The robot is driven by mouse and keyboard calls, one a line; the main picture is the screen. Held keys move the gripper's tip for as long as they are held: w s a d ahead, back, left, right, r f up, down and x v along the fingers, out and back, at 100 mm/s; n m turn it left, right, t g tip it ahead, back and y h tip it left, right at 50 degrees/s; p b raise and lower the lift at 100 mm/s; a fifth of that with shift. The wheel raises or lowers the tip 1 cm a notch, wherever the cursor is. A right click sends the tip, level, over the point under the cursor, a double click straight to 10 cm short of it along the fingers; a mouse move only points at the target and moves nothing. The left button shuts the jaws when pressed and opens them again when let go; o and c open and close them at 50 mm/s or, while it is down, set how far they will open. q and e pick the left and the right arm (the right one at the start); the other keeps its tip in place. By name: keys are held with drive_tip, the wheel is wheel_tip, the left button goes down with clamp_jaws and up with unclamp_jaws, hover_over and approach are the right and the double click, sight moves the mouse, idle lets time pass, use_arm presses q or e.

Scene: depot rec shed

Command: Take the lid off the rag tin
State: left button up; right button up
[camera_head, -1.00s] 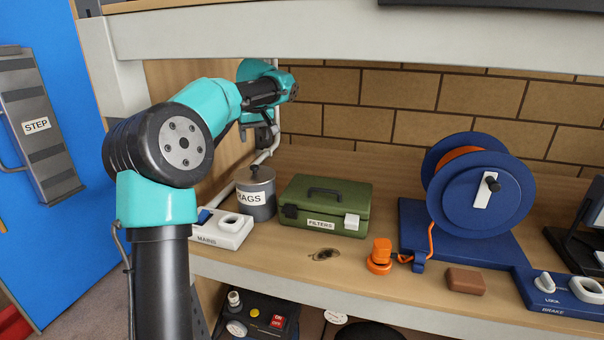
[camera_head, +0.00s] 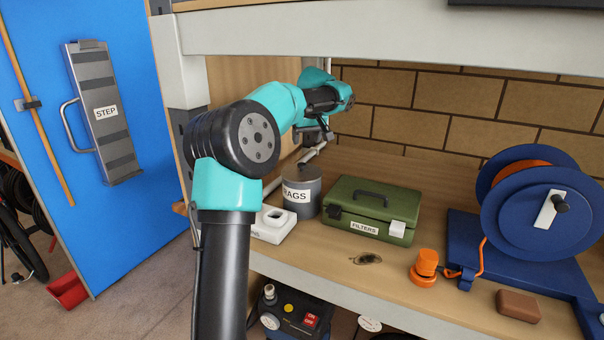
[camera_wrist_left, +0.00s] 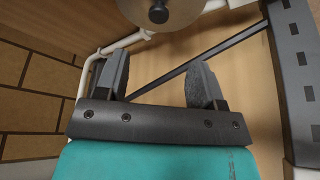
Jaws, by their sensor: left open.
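The rag tin (camera_head: 302,197) is a grey cylinder labelled RAGS, standing on the shelf beside the green box. In the left wrist view its round lid (camera_wrist_left: 185,12) shows at the top edge, with a dark knob (camera_wrist_left: 158,12) at its middle. The lid appears to sit on the tin. My left gripper (camera_head: 318,138) is above the tin, close to the back wall; its fingers are small and dark there. In the left wrist view the left gripper (camera_wrist_left: 158,65) is open and empty, its fingers apart from the knob. My right gripper is out of view.
The green FILTERS box (camera_head: 372,207) stands right of the tin, and a white switch block (camera_head: 272,224) in front of it. A pale pipe (camera_wrist_left: 90,75) runs close by the gripper. A shelf beam (camera_head: 330,30) crosses above. An orange plug (camera_head: 425,266) and blue reel (camera_head: 535,210) are further right.

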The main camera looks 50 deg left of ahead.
use_arm(q)
hover_over(302, 164)
drive_tip(key=s+d, duration=0.1)
drive_tip(key=d, duration=0.1)
wheel_tip(302, 164, down, 6)
drive_tip(key=shift+f, duration=0.15)
drive_tip(key=shift+x, duration=2.6)
drive_tip(key=shift+w, duration=0.1)
drive_tip(key=shift+c, duration=0.2)
drive_tip(key=c, duration=1)
drive_tip(key=shift+o, duration=0.2)
drive_tip(key=shift+r, duration=1.95)
drive_tip(key=s+d+r, duration=0.1)
drive_tip(key=s+d, duration=0.9)
drive_tip(key=d, duration=0.2)
drive_tip(key=shift+s, duration=0.25)
